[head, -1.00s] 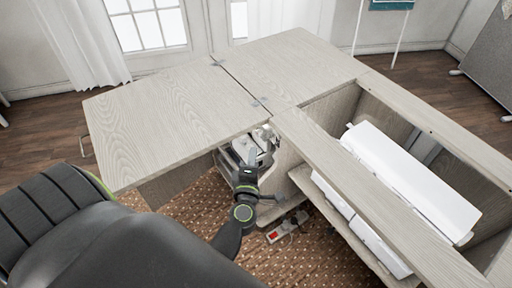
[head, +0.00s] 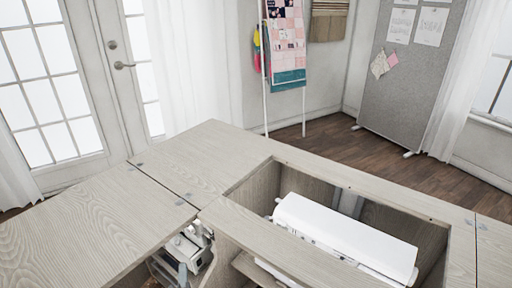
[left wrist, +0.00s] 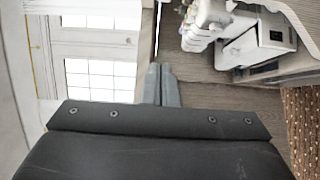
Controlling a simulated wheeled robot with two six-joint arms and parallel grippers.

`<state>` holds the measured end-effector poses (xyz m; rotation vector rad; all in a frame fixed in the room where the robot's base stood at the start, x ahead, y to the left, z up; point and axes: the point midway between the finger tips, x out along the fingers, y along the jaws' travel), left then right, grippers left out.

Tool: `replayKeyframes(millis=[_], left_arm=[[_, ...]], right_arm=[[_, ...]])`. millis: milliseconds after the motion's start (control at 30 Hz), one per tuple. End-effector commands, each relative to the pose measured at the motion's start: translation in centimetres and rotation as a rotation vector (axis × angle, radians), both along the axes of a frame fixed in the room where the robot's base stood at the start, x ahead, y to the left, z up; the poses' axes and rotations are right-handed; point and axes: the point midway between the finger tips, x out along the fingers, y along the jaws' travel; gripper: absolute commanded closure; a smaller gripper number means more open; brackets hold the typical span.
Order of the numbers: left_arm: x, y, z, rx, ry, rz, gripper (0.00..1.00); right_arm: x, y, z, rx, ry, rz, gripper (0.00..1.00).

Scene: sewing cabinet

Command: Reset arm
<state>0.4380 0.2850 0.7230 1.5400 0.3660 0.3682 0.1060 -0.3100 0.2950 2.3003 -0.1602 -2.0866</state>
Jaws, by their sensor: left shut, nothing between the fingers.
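My left gripper (left wrist: 160,75) shows in the left wrist view as two grey fingers, closed together with nothing between them. A white and grey machine (left wrist: 262,35) stands past the fingers at the upper right, apart from them in the picture. In the head view a similar machine (head: 190,243) shows in the opening below the wooden cabinet top (head: 200,158). Most of my left arm is out of the head view, and the gripper's distance from the cabinet is hard to tell. My right gripper is in neither view.
A white sewing machine (head: 345,228) lies in the cabinet's open well. A side leaf (head: 90,222) extends left. Glazed doors (head: 45,100), a quilt rack (head: 285,45) and a grey pinboard (head: 405,85) stand behind. The cabinet top is bare.

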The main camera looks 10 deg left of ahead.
Motion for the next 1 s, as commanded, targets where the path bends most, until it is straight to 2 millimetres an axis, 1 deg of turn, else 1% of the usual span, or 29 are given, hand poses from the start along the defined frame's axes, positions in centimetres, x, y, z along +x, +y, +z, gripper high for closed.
replayKeyframes(millis=[67,167,267,300,333,367,400,467,500,567,600,667,700,767,800,867,900,1000], left_arm=[[0.1,-0.2,-0.4,0.014,0.017,-0.011,1.0],[0.2,-0.8,-2.2,0.078,0.09,-0.055,1.0],[0.0,-2.0,-5.9,0.195,0.226,-0.145,1.0],[-0.3,-2.5,-7.8,0.252,0.293,-0.191,1.0],[-0.7,-2.9,-9.3,0.296,0.346,-0.23,1.0],[-1.2,-3.3,-10.9,0.338,0.398,-0.269,1.0],[-1.9,-3.6,-13.0,0.395,0.469,-0.323,1.0],[-3.5,-4.1,-16.1,0.475,0.575,-0.408,1.0],[-4.8,-4.3,-18.2,0.528,0.647,-0.466,1.0],[-7.0,-4.4,-21.2,0.601,0.753,-0.556,1.0],[-8.7,-4.4,-23.1,0.649,0.825,-0.617,1.0],[-11.7,-4.1,-25.7,0.716,0.933,-0.714,1.0],[-13.8,-3.8,-27.4,0.759,1.005,-0.78,1.0],[-17.3,-3.2,-29.6,0.818,1.11,-0.882,1.0],[-19.7,-2.6,-30.8,0.855,1.179,-0.95,1.0],[-23.2,-1.7,-32.3,0.902,1.274,-1.049,1.0],[-25.5,-1.1,-33.1,0.931,1.332,-1.111,1.0],[-30.3,0.4,-34.2,0.979,1.448,-1.241,1.0]], right_arm=[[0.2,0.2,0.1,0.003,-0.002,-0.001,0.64],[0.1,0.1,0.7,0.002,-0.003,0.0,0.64],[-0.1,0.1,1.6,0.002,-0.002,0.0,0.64],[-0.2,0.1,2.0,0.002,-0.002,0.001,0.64],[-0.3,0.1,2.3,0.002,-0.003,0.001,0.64],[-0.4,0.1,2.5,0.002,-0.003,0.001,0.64],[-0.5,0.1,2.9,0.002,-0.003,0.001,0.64],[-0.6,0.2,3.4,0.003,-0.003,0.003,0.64],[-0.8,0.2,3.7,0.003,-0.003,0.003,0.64],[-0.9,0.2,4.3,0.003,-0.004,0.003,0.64],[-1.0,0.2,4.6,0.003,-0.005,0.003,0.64],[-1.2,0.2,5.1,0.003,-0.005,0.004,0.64],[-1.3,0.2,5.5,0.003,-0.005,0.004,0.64],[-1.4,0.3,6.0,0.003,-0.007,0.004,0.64],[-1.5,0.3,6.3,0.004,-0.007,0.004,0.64],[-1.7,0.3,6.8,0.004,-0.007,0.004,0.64],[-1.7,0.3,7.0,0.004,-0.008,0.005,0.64],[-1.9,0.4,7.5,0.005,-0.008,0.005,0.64]])
